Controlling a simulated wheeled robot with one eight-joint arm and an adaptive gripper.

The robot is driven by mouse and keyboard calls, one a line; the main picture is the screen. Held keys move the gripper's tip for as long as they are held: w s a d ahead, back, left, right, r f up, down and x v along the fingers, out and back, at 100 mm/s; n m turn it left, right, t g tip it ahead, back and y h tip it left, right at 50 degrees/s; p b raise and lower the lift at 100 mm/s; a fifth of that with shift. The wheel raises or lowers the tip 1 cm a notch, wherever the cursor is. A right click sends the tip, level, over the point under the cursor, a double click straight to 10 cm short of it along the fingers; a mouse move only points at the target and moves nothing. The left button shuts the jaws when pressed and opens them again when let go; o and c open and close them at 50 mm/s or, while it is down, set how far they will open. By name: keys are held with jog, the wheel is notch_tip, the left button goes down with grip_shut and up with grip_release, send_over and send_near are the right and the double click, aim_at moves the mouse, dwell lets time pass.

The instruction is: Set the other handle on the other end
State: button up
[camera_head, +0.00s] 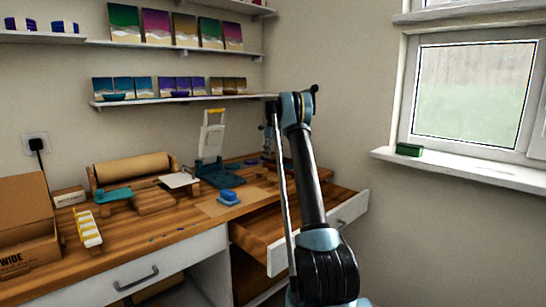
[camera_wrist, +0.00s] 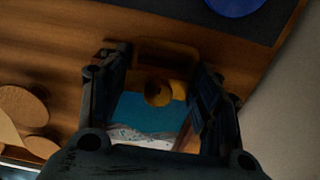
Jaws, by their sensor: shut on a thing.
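In the wrist view, my gripper (camera_wrist: 157,66) has its two dark fingers on either side of a gold, rounded piece (camera_wrist: 158,93), which looks like the handle. It is closed on it, though the contact is in deep shadow. A dim brown bar (camera_wrist: 165,48) shows between the fingertips; I cannot tell whether it belongs to the handle. Below the gold piece is a blue panel with a white, wavy edge (camera_wrist: 150,112), seemingly the tray or board. Whether the handle touches it is unclear. The other handle cannot be made out. In the head view, my arm hides the gripper.
An open drawer (camera_head: 345,212) juts out at right. In the wrist view, round wooden pieces (camera_wrist: 22,105) lie at left and a blue disc (camera_wrist: 236,4) at top.

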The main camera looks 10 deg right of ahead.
jog(key=shift+s+f, duration=0.15)
jog(key=shift+f, duration=0.7)
dwell(0.6)
jog(key=shift+f, duration=0.3)
jog(key=shift+c, duration=0.6)
dwell(1.0)
jog(key=o, duration=1.7)
jog(key=shift+w+f, duration=0.2)
jog(key=shift+r, duration=0.15)
jog(key=shift+r, duration=0.15)
jog(key=shift+s+r, duration=0.15)
jog(key=shift+r, duration=3.8)
